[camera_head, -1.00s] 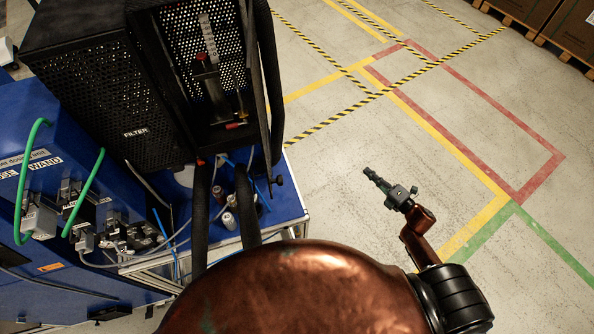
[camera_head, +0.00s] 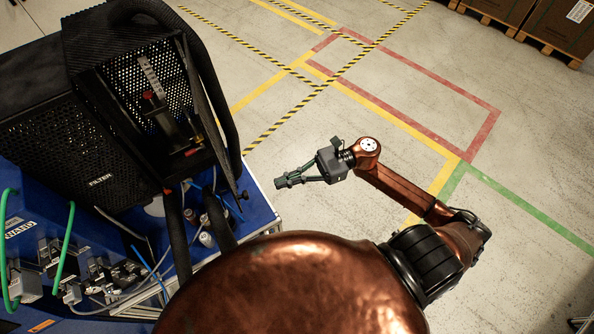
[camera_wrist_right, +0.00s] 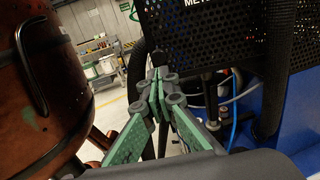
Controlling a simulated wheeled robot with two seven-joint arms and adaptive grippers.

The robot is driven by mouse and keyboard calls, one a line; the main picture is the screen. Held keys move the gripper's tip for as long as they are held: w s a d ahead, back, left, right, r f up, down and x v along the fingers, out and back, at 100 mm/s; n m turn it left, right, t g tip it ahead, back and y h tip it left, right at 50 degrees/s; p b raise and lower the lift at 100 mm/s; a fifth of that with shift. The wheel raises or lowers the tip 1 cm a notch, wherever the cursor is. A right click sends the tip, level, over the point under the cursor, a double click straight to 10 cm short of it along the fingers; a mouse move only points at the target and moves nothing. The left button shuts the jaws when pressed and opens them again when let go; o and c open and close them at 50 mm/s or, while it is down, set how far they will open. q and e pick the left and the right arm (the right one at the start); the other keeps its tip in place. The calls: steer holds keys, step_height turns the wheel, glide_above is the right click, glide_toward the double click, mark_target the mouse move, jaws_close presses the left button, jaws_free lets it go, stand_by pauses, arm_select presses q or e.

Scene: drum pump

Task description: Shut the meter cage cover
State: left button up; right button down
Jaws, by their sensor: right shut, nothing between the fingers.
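The meter cage (camera_head: 125,92) is a black perforated box on the blue bench at the left of the head view. Its front is open, and a gauge with red parts (camera_head: 158,110) shows inside. The cover (camera_head: 207,110) appears to stand open at the cage's right side, seen nearly edge-on, with a small dark knob (camera_head: 244,195) near its lower end. In the wrist view a black perforated panel (camera_wrist_right: 215,45) with partly cut-off lettering fills the upper right. My right gripper (camera_head: 280,182) is shut and empty, right of the cover and apart from it; its fingertips (camera_wrist_right: 160,85) meet in the wrist view.
A black box marked FILTER (camera_head: 60,160) stands left of the cage. Thick black hoses (camera_head: 178,235) run down in front of it. The floor to the right is clear.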

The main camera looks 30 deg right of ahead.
steer(key=w+a+p, duration=0.1)
steer(key=a+p, duration=0.2)
steer(key=a, duration=0.4)
steer(key=shift+w+a, duration=0.1)
steer(key=shift+a, duration=0.05)
